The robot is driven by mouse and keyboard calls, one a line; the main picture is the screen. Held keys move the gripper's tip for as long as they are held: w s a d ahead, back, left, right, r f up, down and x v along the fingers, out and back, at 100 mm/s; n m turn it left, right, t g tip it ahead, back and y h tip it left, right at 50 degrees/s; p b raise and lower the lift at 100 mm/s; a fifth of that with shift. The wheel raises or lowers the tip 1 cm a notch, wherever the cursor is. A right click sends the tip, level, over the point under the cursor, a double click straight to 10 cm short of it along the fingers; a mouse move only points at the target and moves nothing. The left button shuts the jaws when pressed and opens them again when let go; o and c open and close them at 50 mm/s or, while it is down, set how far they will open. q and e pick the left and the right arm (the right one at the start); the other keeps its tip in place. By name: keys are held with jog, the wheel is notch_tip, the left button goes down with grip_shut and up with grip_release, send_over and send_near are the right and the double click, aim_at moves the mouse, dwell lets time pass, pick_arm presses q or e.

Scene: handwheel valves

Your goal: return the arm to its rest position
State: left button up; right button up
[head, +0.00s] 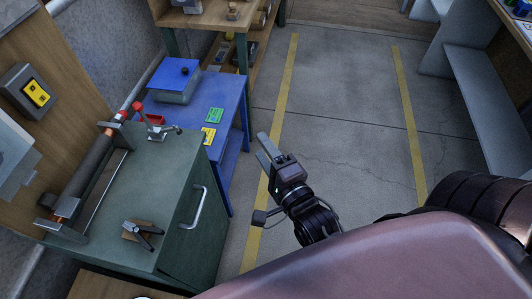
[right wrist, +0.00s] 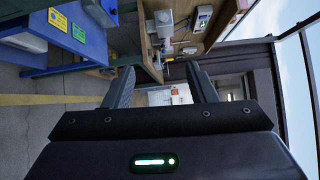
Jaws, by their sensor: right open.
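My right gripper (head: 268,152) hangs in free air over the concrete floor, right of the green cabinet and the blue table in the head view. In the right wrist view its two fingers (right wrist: 162,88) stand apart with nothing between them. My left gripper does not show in either view.
The blue table (head: 226,100) with a blue box (head: 174,78) stands left of my gripper. A wooden shelf (head: 208,18) is behind it. The floor (head: 345,110) between the yellow lines is clear. A grey bench (head: 488,95) stands at the right.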

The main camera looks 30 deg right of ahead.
jog(key=shift+d, duration=0.1)
dwell(0.5)
jog(key=s+d+f+n+g, duration=0.1)
jog(key=s+f+n+g, duration=0.2)
jog(key=f, duration=0.9)
jog(key=s+d+f+n+g, duration=0.1)
jog(key=f+n+g, duration=0.3)
jog(key=f, duration=0.9)
jog(key=s+d+f+n+g, duration=0.1)
jog(key=s+f+n, duration=0.3)
jog(key=f, duration=0.8)
jog(key=s+d+f+n+g, duration=0.2)
jog(key=s+f+n+g, duration=0.7)
jog(key=s+f, duration=1)
jog(key=shift+s+n+h, duration=0.3)
jog(key=shift+s+n, duration=0.1)
jog(key=shift+s, duration=0.3)
